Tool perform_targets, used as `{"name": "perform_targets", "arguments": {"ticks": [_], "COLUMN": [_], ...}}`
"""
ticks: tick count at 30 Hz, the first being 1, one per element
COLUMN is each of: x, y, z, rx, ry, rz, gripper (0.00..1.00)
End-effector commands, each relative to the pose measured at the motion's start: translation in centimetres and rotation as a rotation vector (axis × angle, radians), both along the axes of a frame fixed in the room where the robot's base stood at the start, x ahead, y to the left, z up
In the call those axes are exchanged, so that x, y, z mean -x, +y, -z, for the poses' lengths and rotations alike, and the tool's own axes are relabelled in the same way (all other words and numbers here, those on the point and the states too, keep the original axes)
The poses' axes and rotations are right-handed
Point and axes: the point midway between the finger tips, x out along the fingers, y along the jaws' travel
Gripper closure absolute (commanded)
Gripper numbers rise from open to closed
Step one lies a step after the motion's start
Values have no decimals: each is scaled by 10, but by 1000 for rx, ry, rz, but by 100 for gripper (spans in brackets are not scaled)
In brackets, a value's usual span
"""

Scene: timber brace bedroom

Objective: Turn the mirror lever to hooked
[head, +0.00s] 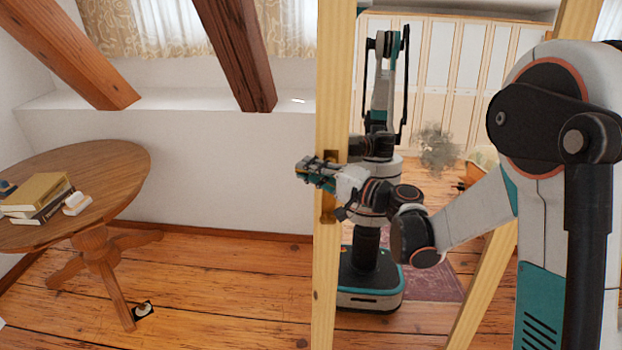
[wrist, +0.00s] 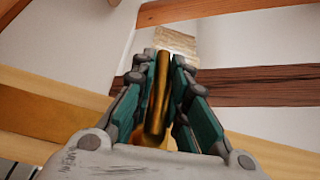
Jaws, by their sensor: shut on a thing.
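The standing mirror with a pale wooden frame (head: 327,250) stands in the right half of the head view, and my own reflection shows in its glass. In the wrist view a brass lever (wrist: 158,95) lies lengthwise between the fingers of my gripper (wrist: 162,75), which is shut on it. In the head view my gripper (head: 312,172) is at the mirror's left upright. A brass plate (head: 328,205) shows on the upright beside it. The gripper hides most of the lever there, and I cannot tell its setting.
A round wooden table (head: 110,165) with stacked books (head: 38,198) stands at the left. A small dark-based object (head: 144,311) lies on the floor by its foot. Slanted timber beams (head: 235,50) cross the window wall. The plank floor between table and mirror is mostly clear.

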Motion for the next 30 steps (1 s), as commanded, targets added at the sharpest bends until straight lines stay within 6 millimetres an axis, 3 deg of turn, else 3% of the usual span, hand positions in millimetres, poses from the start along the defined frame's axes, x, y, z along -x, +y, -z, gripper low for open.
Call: {"name": "perform_targets", "arguments": {"ticks": [19, 20, 22, 30], "x": [0, 0, 0, 0], "y": [0, 0, 0, 0], "z": [-3, -3, -3, -3], "rx": [-47, -47, -47, -46], "ry": [-1, -1, -1, -2], "rz": [6, 6, 6, 6], "gripper": [100, 79, 65, 65]}}
